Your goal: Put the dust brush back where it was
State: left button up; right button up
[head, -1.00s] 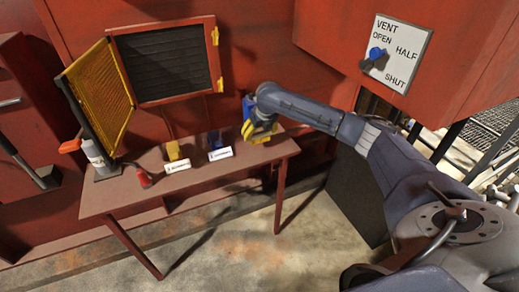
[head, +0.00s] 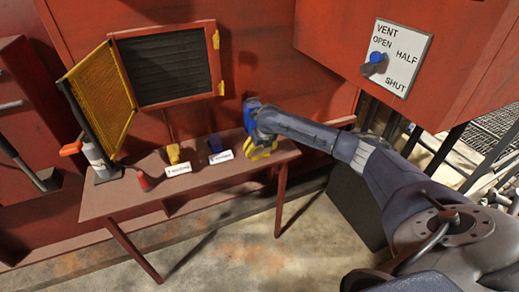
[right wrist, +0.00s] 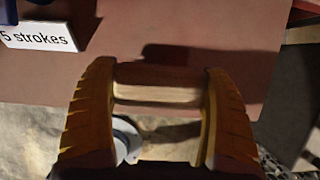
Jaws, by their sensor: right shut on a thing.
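My right gripper (head: 262,153) is over the right end of the brown table (head: 120,200), its yellow fingers pointing down. In the right wrist view its fingers (right wrist: 160,95) are shut on the ends of a light wooden piece (right wrist: 158,85), which appears to be the dust brush. Only this wooden part shows; any bristles are hidden. It lies near the table's front edge in that view, with a dark shadow beside it. I cannot tell whether it touches the table. In the head view the brush is hidden by the gripper. My left gripper is not in view.
A yellow block (head: 174,154) and a blue block (head: 214,143) stand behind white labels. A yellow screen door (head: 103,95) stands open beside a dark vent (head: 163,68). A dial panel (head: 403,58) is upper right.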

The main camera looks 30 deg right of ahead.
jog(key=shift+f, duration=0.1)
jog(key=o, duration=1)
jog(key=v, duration=0.7)
jog(key=shift+r, duration=0.4)
jog(key=shift+s, duration=0.15)
